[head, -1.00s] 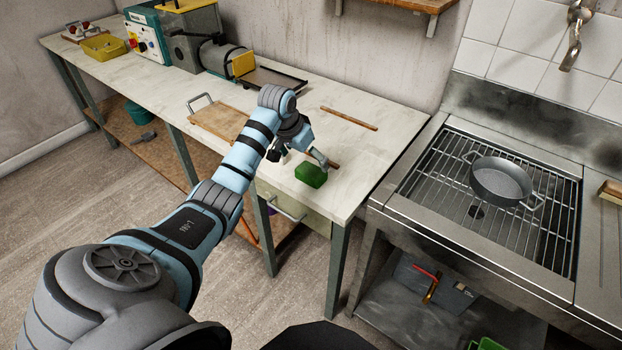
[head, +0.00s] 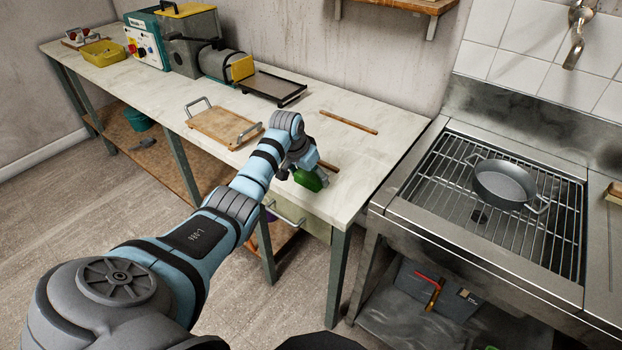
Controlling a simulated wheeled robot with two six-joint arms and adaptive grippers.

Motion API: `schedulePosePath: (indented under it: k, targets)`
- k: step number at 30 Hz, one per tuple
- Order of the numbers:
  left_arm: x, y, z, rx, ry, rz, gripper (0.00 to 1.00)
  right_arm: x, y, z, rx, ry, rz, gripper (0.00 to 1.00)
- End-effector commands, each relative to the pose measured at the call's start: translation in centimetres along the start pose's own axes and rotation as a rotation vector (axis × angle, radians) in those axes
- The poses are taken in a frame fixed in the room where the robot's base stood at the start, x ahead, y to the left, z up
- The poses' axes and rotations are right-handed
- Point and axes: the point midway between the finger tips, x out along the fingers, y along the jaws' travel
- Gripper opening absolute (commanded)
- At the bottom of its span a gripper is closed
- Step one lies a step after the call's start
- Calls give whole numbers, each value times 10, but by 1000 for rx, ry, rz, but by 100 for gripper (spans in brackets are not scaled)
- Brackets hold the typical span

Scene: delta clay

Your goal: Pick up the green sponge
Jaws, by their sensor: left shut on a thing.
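The green sponge (head: 308,180) is a small block at the front right end of the pale worktop (head: 350,190). My left gripper (head: 303,172) is shut on the sponge and covers part of it from the left and above. I cannot tell whether the sponge touches the worktop or is just above it. My right gripper is not in view.
A wooden board with metal handles (head: 221,126) lies left of the arm. A thin wooden rod (head: 348,122) lies behind the sponge, and another stick (head: 328,166) is close beside it. A grill (head: 520,215) with a grey pan (head: 502,183) stands to the right.

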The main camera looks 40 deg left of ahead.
Motion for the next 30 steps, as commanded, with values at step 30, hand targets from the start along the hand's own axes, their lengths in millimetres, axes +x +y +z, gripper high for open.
schedulePosePath:
  k: [30]
  targets:
    - [-178,0,-74,-1,2,0,51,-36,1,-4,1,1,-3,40]
